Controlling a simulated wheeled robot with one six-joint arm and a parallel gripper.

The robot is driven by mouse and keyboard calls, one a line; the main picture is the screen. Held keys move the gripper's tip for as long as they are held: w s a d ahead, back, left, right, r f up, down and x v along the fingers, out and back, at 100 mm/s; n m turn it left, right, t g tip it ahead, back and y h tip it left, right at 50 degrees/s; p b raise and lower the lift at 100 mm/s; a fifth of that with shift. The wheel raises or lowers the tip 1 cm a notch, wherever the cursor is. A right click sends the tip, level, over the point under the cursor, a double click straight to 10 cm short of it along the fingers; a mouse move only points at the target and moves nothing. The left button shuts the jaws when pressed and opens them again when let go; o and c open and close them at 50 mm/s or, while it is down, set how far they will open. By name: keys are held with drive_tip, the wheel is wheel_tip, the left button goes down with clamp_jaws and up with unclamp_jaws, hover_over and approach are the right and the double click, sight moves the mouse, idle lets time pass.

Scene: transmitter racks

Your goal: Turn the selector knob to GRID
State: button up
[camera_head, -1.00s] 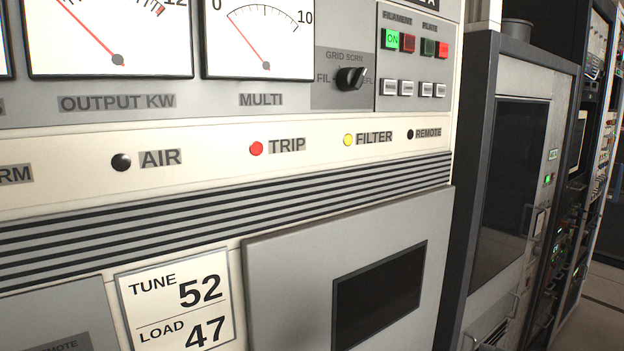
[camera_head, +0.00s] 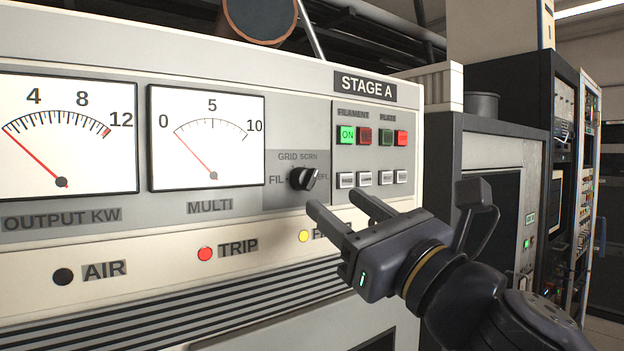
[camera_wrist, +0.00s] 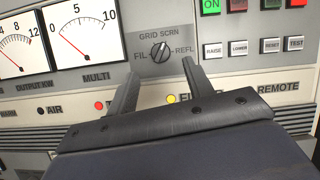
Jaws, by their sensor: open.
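The black selector knob (camera_head: 303,178) sits on a grey square panel, right of the MULTI meter. It also shows in the wrist view (camera_wrist: 160,52), with FIL at left, GRID at upper left, SCRN at upper right and REFL at right. Its bar slants to the upper right, towards the SCRN side; the exact setting is hard to read. My gripper (camera_head: 334,200) is open and empty, in front of and a little below right of the knob in the head view. In the wrist view the fingers (camera_wrist: 160,62) stand apart, left and right below the knob, not touching it.
Right of the knob is a button panel with lit green and red buttons (camera_head: 347,135) and grey buttons (camera_head: 345,180) below. TRIP (camera_head: 205,254) and FILTER (camera_head: 303,236) lamps lie beneath. The MULTI meter (camera_head: 207,137) is at left. Dark racks (camera_head: 495,190) stand at right.

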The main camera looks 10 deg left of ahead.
sight(313, 184)
drive_tip(key=p+x, duration=0.1)
drive_tip(key=x, duration=0.5)
drive_tip(key=shift+w+a, duration=0.2)
drive_tip(key=shift+c, duration=0.4)
drive_tip(key=c, duration=0.9)
